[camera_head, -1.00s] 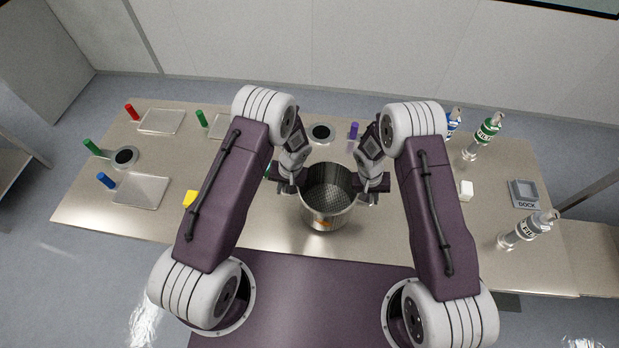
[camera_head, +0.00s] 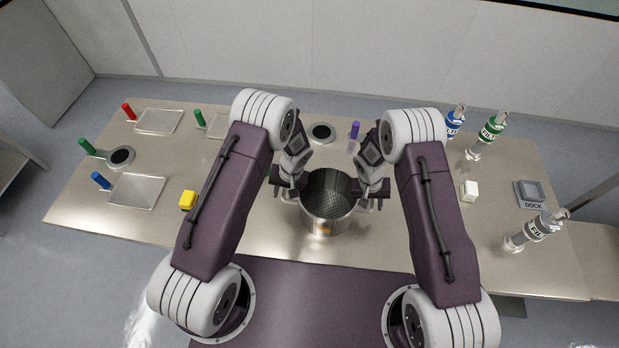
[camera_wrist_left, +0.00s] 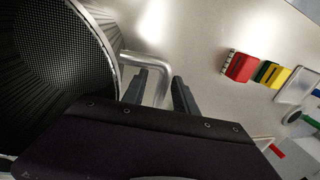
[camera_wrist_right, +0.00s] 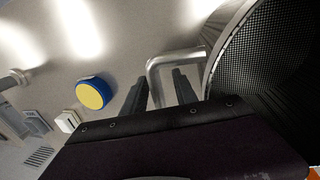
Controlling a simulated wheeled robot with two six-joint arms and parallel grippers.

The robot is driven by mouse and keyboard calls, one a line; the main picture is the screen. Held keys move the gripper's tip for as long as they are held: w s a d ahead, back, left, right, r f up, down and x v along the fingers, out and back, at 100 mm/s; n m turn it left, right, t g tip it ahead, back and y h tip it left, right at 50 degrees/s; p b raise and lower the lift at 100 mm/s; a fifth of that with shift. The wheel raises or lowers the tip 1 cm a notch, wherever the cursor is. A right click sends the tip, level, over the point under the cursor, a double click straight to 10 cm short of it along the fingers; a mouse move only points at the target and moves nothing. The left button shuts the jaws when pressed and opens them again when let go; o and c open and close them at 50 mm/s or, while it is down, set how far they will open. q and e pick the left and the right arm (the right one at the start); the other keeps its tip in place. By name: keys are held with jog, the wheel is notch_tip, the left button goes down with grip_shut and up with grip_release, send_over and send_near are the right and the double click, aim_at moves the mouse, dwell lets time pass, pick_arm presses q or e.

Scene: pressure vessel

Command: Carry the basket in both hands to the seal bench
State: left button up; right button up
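My right gripper (camera_head: 372,192) is likewise at the right handle (camera_wrist_right: 172,58), fingers (camera_wrist_right: 159,90) apart around the bar. I cannot tell which area is the seal bench.
A yellow block (camera_head: 188,200) lies left of my left arm. Flat trays (camera_head: 138,191) and coloured pegs stand further left. Filter bottles (camera_head: 486,135), a white block (camera_head: 469,191) and a dock (camera_head: 530,194) are at right. A dark round fixture (camera_head: 321,132) is behind the basket.

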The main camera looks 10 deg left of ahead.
pick_arm(q)
jog(key=v, duration=1)
jog(key=shift+r, duration=0.3)
pick_arm(e)
jog(key=v, duration=1.2)
pick_arm(q)
jog(key=shift+d, duration=0.1)
